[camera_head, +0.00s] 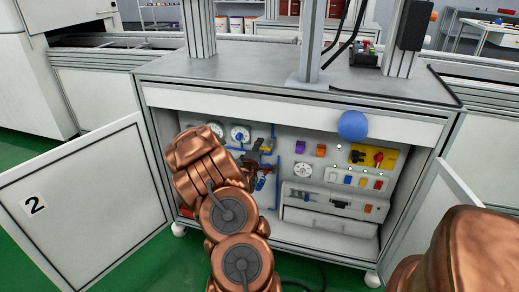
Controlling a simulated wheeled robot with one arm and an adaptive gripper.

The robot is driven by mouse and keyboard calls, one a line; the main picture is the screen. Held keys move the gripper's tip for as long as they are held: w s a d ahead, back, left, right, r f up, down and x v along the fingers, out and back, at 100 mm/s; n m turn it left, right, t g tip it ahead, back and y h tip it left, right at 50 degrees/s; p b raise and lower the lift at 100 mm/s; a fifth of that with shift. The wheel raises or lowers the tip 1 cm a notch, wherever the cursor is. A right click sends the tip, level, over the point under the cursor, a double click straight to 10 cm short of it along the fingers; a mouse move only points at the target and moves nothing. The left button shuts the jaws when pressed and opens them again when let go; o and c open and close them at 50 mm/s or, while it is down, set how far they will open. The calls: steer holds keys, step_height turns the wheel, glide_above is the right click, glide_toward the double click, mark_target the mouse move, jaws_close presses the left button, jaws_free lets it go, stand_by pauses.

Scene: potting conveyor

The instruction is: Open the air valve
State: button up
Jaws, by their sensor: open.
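Blue air pipes (276,172) run down the left part of the open cabinet's back panel. My copper arm reaches into the cabinet opening from below and covers part of the panel's left side. My gripper (262,180) shows as a small dark shape just right of the arm, in front of the blue pipes and below the fittings. It is open; its fingertips are hard to make out.
The cabinet (294,100) has its left door (85,190), marked 2, and right door (455,185) swung open. A yellow plate with a red rotary switch (378,158) and several buttons sit on the right. A blue ball (352,125) shows before the top edge.

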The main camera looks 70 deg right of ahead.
jaws_close()
stand_by(0.4)
steer(key=shift+r+m, duration=0.1)
steer(key=shift+m, duration=0.2)
steer(key=r+m+p, duration=0.1)
steer(key=m, duration=0.1)
steer(key=shift+m+p, duration=0.3)
steer(key=shift+p, duration=0.1)
steer(key=m, duration=0.1)
steer(key=r+m+p, duration=0.1)
steer(key=m, duration=0.1)
steer(key=shift+s+r+m, duration=0.15)
steer(key=shift+s+m, duration=0.15)
steer(key=shift+s, duration=0.05)
steer(key=m, duration=0.1)
steer(key=s+m+p, duration=0.1)
steer(key=m, duration=0.1)
steer(key=r+m+p, duration=0.1)
steer(key=m, duration=0.1)
steer(key=shift+s+d, duration=0.15)
steer(key=shift+s+r+m, duration=0.1)
steer(key=shift+s+m, duration=0.2)
steer(key=shift+m, duration=0.75)
steer(key=shift+s+m, duration=0.35)
steer(key=shift+m, duration=0.65)
steer(key=shift+s+r+m, duration=0.1)
steer(key=shift+s+m, duration=0.2)
steer(key=shift+m, duration=0.75)
